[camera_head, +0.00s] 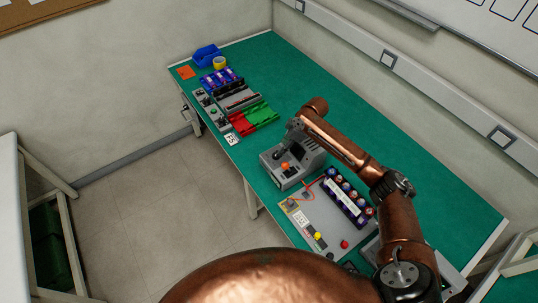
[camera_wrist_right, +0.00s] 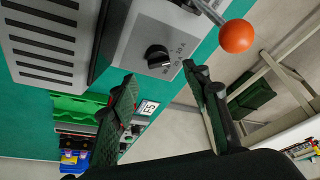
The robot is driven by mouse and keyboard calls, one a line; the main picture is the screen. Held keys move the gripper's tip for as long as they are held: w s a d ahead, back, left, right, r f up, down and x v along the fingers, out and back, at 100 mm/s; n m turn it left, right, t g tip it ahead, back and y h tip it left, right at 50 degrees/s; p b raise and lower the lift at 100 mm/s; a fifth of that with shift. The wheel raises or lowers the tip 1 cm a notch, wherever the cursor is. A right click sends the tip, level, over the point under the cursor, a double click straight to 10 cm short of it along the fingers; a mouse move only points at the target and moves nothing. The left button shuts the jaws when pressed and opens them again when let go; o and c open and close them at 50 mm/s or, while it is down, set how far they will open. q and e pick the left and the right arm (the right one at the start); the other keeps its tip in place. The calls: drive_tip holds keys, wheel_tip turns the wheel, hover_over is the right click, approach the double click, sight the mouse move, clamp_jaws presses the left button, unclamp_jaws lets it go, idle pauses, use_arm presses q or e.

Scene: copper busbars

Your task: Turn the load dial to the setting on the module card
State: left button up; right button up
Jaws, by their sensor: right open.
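In the head view my right gripper (camera_head: 297,127) is over the tester box. My left gripper is not in view.
An orange ball lever (camera_wrist_right: 236,36) stands out from the box close to the right fingers. A grey board (camera_head: 325,215) with a purple cell module (camera_head: 347,203) lies nearby. Red and green trays (camera_head: 262,116) and a blue bin (camera_head: 207,54) are farther along the green bench.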

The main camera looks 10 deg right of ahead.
drive_tip(key=x, duration=0.6)
drive_tip(key=shift+a+f, duration=0.15)
drive_tip(key=shift+f, duration=0.15)
drive_tip(key=shift+c, duration=0.6)
